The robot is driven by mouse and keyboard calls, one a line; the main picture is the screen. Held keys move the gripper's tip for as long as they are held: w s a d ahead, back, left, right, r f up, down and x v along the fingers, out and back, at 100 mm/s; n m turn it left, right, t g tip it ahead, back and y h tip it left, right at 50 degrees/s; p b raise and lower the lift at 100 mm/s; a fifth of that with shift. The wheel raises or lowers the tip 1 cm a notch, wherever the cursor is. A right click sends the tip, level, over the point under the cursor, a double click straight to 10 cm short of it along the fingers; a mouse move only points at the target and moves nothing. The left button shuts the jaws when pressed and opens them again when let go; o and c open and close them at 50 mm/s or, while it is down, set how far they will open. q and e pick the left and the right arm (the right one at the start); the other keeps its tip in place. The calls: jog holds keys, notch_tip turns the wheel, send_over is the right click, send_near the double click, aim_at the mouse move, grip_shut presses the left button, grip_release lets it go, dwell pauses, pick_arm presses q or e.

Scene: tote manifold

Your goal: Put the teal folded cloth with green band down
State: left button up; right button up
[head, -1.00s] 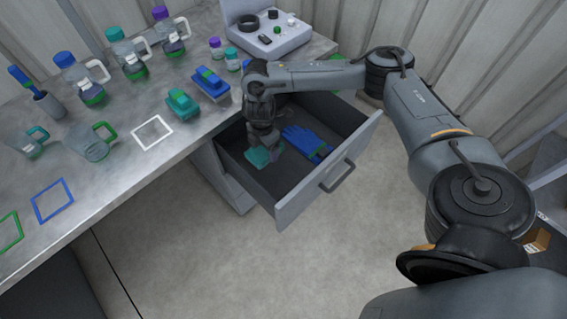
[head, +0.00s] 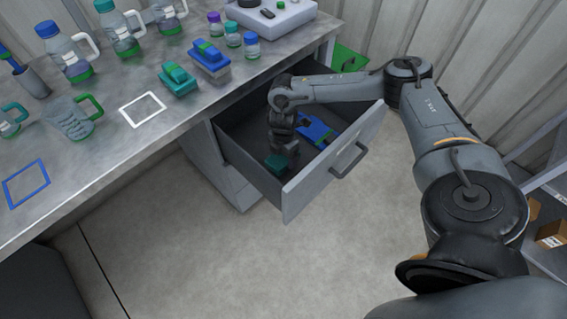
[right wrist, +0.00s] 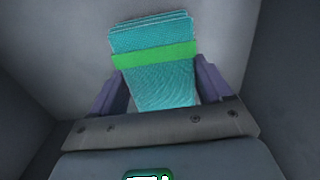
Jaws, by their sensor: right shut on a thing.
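The teal folded cloth with a green band (right wrist: 152,75) is between the two fingers of my right gripper (right wrist: 157,88) in the right wrist view. The right gripper is shut on it. In the head view my right gripper (head: 280,150) points down inside the open grey drawer (head: 238,148). The teal cloth (head: 276,162) shows below it, near the drawer's front part. The gripper partly hides the cloth there. I cannot tell whether the cloth touches the drawer floor. My left gripper is not in view.
Blue gloves (head: 316,130) lie in the drawer to the right of the gripper. The drawer walls and front panel (head: 335,165) surround it closely. The metal bench (head: 105,165) at left holds bottles, jugs, folded cloths and outlined squares.

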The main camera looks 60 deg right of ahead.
aim_at(283, 162)
notch_tip(283, 162, down, 4)
jog(key=shift+r+b, duration=0.25)
jog(key=shift+b, duration=0.65)
jog(key=shift+f, duration=0.25)
jog(key=shift+f, duration=0.1)
jog(key=o, duration=0.9)
jog(key=shift+o, duration=0.2)
